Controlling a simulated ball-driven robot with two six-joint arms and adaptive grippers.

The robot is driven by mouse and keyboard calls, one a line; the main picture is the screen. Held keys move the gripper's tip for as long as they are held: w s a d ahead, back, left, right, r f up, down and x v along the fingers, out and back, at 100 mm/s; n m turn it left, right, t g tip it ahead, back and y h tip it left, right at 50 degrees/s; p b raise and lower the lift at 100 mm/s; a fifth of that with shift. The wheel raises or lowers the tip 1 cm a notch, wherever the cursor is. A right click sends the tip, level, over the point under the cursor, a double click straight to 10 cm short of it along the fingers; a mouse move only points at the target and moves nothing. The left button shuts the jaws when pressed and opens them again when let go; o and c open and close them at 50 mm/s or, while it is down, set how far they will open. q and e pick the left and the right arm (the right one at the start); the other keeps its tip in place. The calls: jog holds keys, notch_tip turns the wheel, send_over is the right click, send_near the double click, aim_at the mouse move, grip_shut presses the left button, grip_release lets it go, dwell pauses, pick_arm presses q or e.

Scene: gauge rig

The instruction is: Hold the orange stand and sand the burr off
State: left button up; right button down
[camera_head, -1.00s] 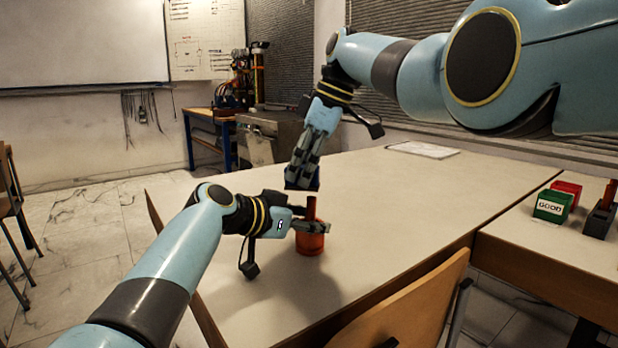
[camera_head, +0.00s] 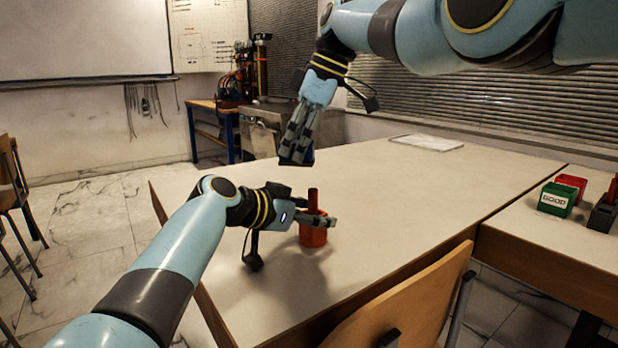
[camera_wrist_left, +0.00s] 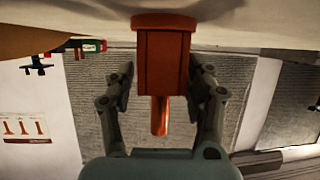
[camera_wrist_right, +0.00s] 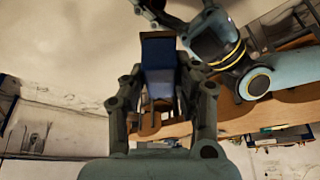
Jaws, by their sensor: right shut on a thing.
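The orange stand (camera_head: 313,236) is upright on the table, with a copper-coloured pin (camera_head: 312,199) rising from it. In the left wrist view the stand (camera_wrist_left: 163,62) and pin (camera_wrist_left: 159,115) appear upside down. The burr is too small to make out. My left gripper (camera_head: 322,218) is at the stand, its open fingers on either side of the block, with a visible gap on at least one side. My right gripper (camera_head: 297,150) is shut on a dark blue block (camera_wrist_right: 159,62) and holds it in the air, above and slightly left of the pin.
A green bin marked GOOD (camera_head: 556,198), a red bin (camera_head: 571,184) and a dark holder (camera_head: 603,216) are on the side table at right. A flat sheet (camera_head: 426,142) lies at the back. A wooden chair (camera_head: 410,300) stands at the front edge. The table's middle is clear.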

pick_arm(q)
jog(key=shift+o, duration=0.9)
jog(key=shift+r, duration=0.1)
